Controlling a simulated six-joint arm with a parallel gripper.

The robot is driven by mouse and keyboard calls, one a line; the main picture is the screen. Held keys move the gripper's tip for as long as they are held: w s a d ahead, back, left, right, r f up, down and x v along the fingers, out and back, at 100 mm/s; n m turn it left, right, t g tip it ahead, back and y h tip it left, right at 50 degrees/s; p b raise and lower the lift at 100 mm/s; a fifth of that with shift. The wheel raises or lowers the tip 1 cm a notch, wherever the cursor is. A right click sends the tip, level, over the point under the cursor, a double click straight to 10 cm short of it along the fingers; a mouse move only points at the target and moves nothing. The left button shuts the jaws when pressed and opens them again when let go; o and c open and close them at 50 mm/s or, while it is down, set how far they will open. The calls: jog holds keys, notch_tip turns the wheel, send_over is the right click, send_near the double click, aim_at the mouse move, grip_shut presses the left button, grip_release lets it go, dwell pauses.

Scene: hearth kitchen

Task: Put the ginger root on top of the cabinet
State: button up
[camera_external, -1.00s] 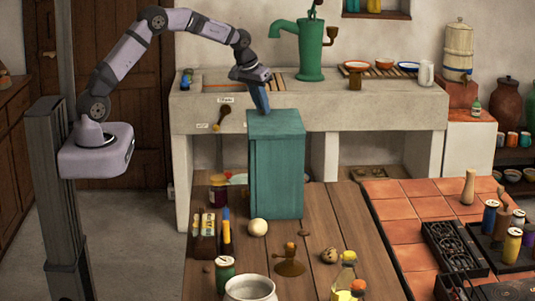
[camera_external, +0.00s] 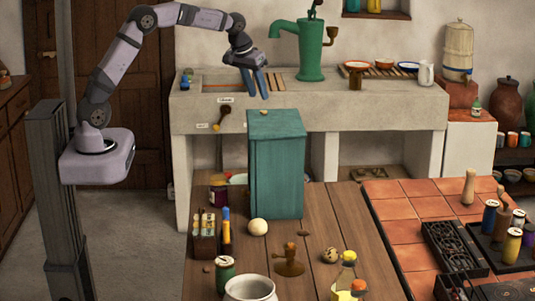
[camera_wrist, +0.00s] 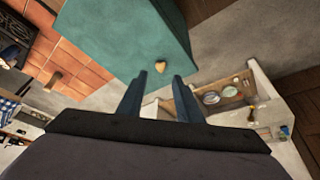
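The teal cabinet (camera_external: 277,170) stands upright at the back of the wooden table. A small tan lump, which looks like the ginger root (camera_wrist: 161,67), lies on the cabinet's teal surface (camera_wrist: 115,35) near an edge in the wrist view.
The stone sink counter (camera_external: 370,112) with a green pump (camera_external: 311,50) is behind the cabinet. A white ball (camera_external: 258,227), a spice box (camera_external: 204,235), bottles and a pot (camera_external: 250,290) are on the table (camera_external: 300,205). A tiled stove area (camera_external: 400,210) is to the right.

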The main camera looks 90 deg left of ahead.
jog(key=b+v, duration=0.1)
jog(key=v, duration=0.5)
jog(key=s+d+f+m+h, duration=0.1)
jog(key=s+d+f, duration=0.15)
jog(key=d, duration=0.25)
jog(key=s+d+f+m, duration=0.1)
jog(key=d+f+m, duration=0.15)
jog(key=d, duration=0.25)
jog(key=s+d+f+m+g+h, duration=0.1)
jog(key=s+d+f+m, duration=0.1)
jog(key=s+d+f, duration=0.5)
jog(key=s+d+f+m+g+h, duration=0.1)
jog(key=s+d+f+m+g, duration=0.1)
jog(key=s+d+f, duration=0.5)
jog(key=s+d+m, duration=0.1)
jog(key=s+d, duration=0.2)
jog(key=s, duration=0.4)
jog(key=shift+f, duration=0.35)
